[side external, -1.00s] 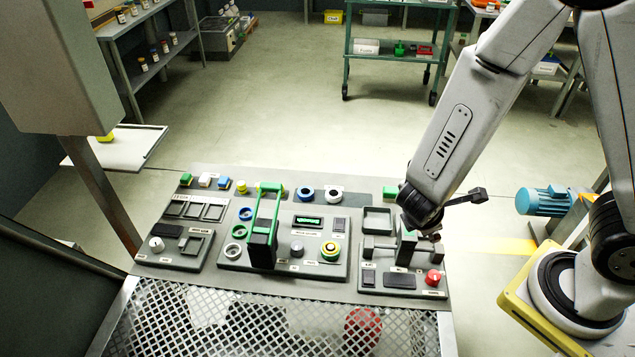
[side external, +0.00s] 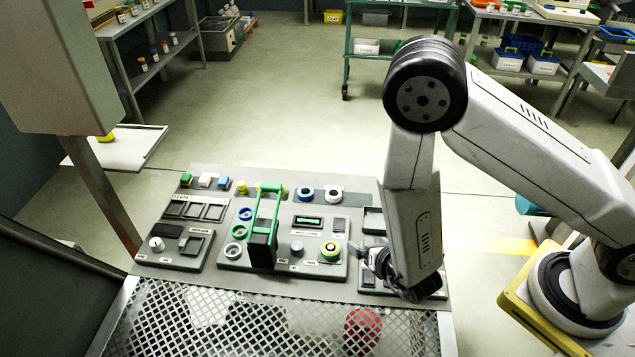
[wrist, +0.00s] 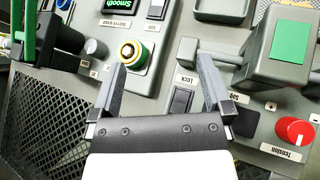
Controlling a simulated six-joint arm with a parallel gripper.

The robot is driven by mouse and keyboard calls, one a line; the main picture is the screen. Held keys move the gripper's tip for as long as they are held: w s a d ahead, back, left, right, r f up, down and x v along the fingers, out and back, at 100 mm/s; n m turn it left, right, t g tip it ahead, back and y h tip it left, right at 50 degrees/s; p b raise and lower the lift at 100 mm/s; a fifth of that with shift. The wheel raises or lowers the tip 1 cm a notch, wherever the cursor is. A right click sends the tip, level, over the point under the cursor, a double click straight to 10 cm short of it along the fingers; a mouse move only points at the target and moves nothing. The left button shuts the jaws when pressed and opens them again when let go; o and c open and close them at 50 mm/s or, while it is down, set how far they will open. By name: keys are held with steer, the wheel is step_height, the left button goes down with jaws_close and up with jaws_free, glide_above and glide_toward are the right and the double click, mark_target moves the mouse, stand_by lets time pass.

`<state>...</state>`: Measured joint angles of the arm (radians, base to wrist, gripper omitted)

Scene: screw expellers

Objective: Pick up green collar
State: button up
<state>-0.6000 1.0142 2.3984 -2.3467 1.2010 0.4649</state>
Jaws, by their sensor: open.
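I cannot tell for certain which part is the green collar. My gripper (wrist: 160,68) is open and empty in the wrist view. Its fingers are over the gap between the middle and right panels, near a dark rocker switch (wrist: 180,98). In the side external view my gripper (side external: 375,262) is right of the rings, at the right panel, and my wrist partly hides it.
A green-handled lever (side external: 264,215) stands upright beside the rings. A green-yellow knob (side external: 330,252) is left of my gripper; it also shows in the wrist view (wrist: 132,52). A red knob (wrist: 296,130) is on the right panel. A blue ring (side external: 305,193) and white ring (side external: 334,194) lie behind.

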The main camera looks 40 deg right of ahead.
mark_target(336, 253)
steer(key=f+n+y, duration=0.1)
steer(key=a+n+t+y, duration=0.1)
steer(key=n, duration=0.1)
steer(key=f+n+t+y, duration=0.1)
steer(key=n, duration=0.1)
steer(key=shift+s+a+f, duration=0.1)
steer(key=shift+a+f, duration=0.2)
steer(key=shift+a, duration=0.05)
steer(key=shift+s+a+f+n+t+y, duration=0.15)
steer(key=shift+a+f+n+y, duration=0.2)
steer(key=shift+n, duration=0.2)
steer(key=shift+s+a+f+n+t+y, duration=0.15)
steer(key=shift+a+n+y, duration=0.1)
steer(key=shift+n+y, duration=0.25)
steer(key=shift+x, duration=1.3)
steer(key=shift+x, duration=2.55)
steer(key=shift+f, duration=0.1)
jaws_close()
